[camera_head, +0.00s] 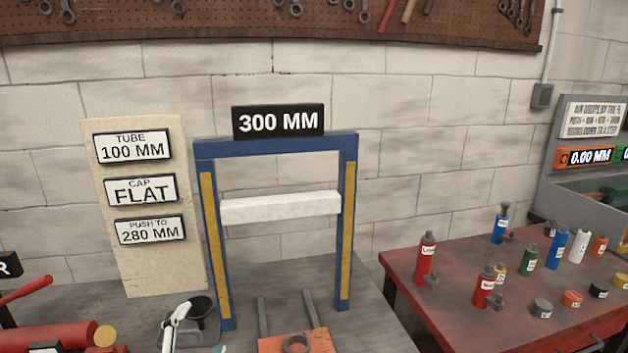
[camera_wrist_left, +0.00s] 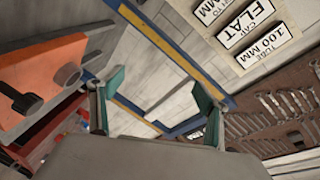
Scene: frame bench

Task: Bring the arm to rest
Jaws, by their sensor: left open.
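My left gripper (camera_head: 180,322) shows low in the head view, in front of the blue frame's left foot. In the left wrist view my left gripper (camera_wrist_left: 158,92) has its two teal fingertips wide apart with nothing between them. The blue frame (camera_head: 275,147) with yellow strips stands upright on the grey bench, carrying a white crossbar (camera_head: 280,207) and a "300 MM" sign (camera_head: 278,121). The frame also shows beyond the fingers in the wrist view (camera_wrist_left: 172,48). My right gripper is not in view.
A board (camera_head: 152,262) with "TUBE 100 MM", "CAP FLAT" and "PUSH TO 280 MM" signs stands left of the frame. An orange block (camera_head: 315,342) lies at the frame's front. Red cylinders (camera_head: 60,337) lie at lower left. A red table (camera_head: 420,300) at right holds several bottles.

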